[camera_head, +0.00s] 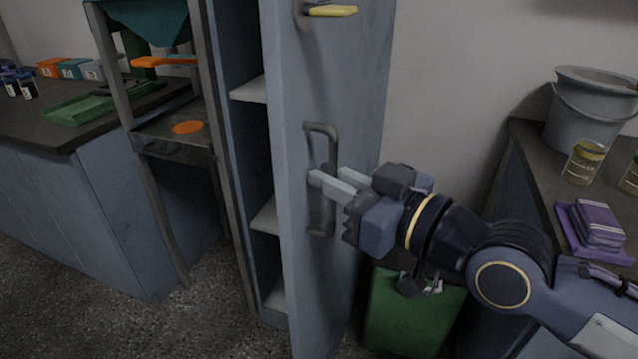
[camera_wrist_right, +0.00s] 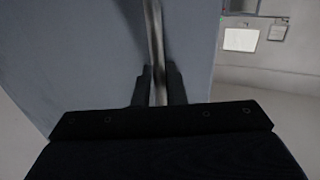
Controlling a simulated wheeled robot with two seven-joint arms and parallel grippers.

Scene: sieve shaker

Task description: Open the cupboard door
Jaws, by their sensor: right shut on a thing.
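The cupboard door (camera_head: 345,90) is blue-grey and stands partly open, with pale shelves (camera_head: 262,216) showing in the gap to its left. A grey bar handle (camera_head: 322,130) is on the door's face. My right gripper (camera_head: 328,180) reaches in from the right and is shut on the handle, around the middle of the bar. In the right wrist view the bar (camera_wrist_right: 156,40) runs between the two dark fingers (camera_wrist_right: 159,88), with the door (camera_wrist_right: 85,60) behind. My left gripper is out of view.
A green bin (camera_head: 410,315) stands on the floor below my right arm. At right, a dark counter (camera_head: 530,150) carries a grey bucket (camera_head: 585,115), a jar (camera_head: 583,162) and purple cloths (camera_head: 598,225). At left, a metal frame stand (camera_head: 170,150) stands beside the cupboard. A yellow handle (camera_head: 332,11) is higher on the door.

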